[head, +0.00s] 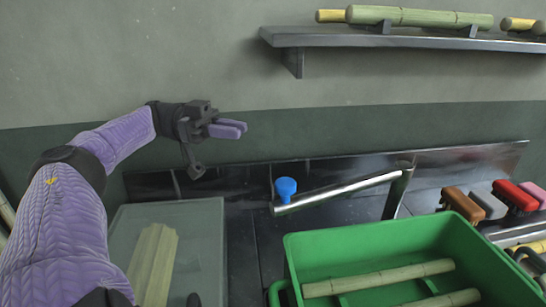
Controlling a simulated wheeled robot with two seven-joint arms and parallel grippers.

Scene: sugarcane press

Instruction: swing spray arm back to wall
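The spray arm (340,190) is a shiny metal tube. It runs from an upright post (398,190) at the back of the counter forward and left to a free end with a blue knob (286,188) on top. My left gripper (241,130) is up and to the left of the knob, in front of the wall and apart from the spray arm. Its two purple fingers point right and lie together with nothing between them.
A green crate (370,244) holding cane pieces stands below the spray arm. A grey-green board (200,255) with cut cane lies left. Coloured brushes (463,205) sit right. A wall shelf (390,40) carries cane above. The air around the knob is clear.

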